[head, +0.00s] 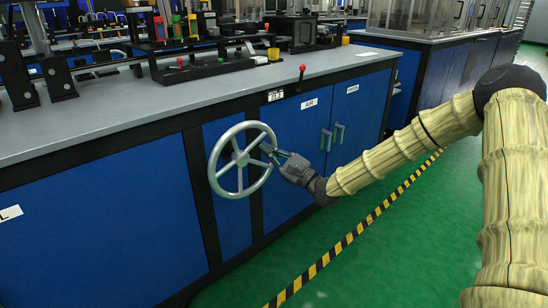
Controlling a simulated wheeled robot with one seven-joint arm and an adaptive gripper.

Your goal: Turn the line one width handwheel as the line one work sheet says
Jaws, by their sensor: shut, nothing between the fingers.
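The grey spoked handwheel (241,158) stands upright on the front of the blue bench, left of the picture's middle. My gripper (268,152) is at the wheel's right side, with its fingers overlapping the rim in this view. I cannot tell whether they touch it. The fingers look shut, and I see nothing held in them. A small label (275,96) is on the bench front above and right of the wheel, its text too small to read surely. No work sheet can be made out.
A red-knobbed lever (302,72) stands up at the bench's front edge, near a label reading AIR (309,104). Two cabinet handles (332,136) project right of the wheel. Green floor with a yellow-black stripe (350,236) lies clear in front.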

